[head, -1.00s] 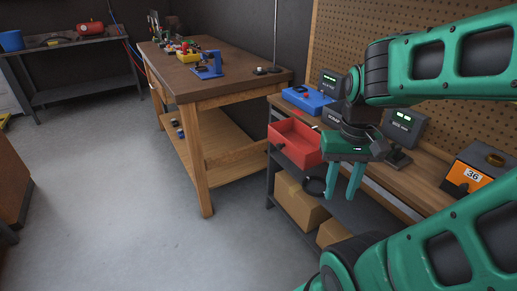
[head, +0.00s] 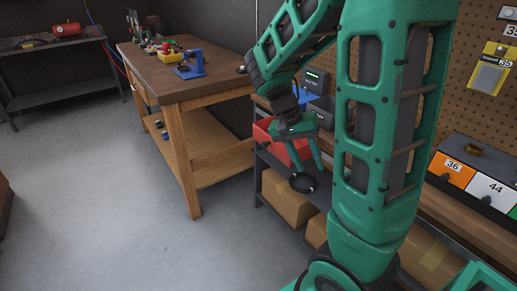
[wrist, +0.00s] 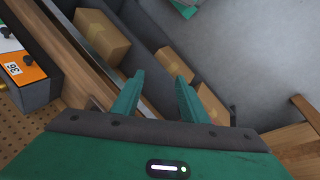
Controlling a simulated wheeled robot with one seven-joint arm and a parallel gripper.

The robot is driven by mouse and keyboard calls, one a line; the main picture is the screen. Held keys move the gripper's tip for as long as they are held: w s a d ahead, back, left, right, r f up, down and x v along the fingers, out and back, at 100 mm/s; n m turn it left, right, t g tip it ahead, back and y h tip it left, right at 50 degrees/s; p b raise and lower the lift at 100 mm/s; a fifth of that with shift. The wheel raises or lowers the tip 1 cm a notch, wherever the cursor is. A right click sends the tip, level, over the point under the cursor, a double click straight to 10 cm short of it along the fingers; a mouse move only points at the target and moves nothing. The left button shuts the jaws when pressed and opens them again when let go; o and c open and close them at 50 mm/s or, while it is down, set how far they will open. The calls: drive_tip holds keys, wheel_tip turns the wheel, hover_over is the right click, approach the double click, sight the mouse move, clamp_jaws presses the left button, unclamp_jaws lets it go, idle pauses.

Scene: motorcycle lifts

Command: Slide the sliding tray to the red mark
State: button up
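A red open-topped tray (head: 264,131) sits at the left end of the pegboard bench, partly hidden behind my gripper; I cannot tell whether it is the sliding tray. I make out no red mark. My gripper (head: 309,168) hangs in front of the red tray, fingers pointing down, apart and empty. The wrist view shows the two green fingers (wrist: 158,82) spread with nothing between them, above the bench edge and lower shelf. My own arm hides much of the bench in the head view.
Numbered bins (head: 490,187) stand at the right. A wooden workbench (head: 190,90) stands at the left. The grey floor in front is clear.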

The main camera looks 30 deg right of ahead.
drive_tip(key=w+f+m+h, duration=0.1)
drive_tip(key=w+f+h, duration=0.2)
drive_tip(key=w, duration=0.4)
drive_tip(key=m+t+h, duration=0.3)
drive_tip(key=t+h, duration=0.1)
drive_tip(key=h, duration=0.7)
approach(263, 146)
drive_tip(key=d, duration=0.8)
drive_tip(key=shift+w+f, duration=0.15)
drive_tip(key=shift+w, duration=0.1)
drive_tip(key=shift+c, duration=0.6)
clamp_jaws()
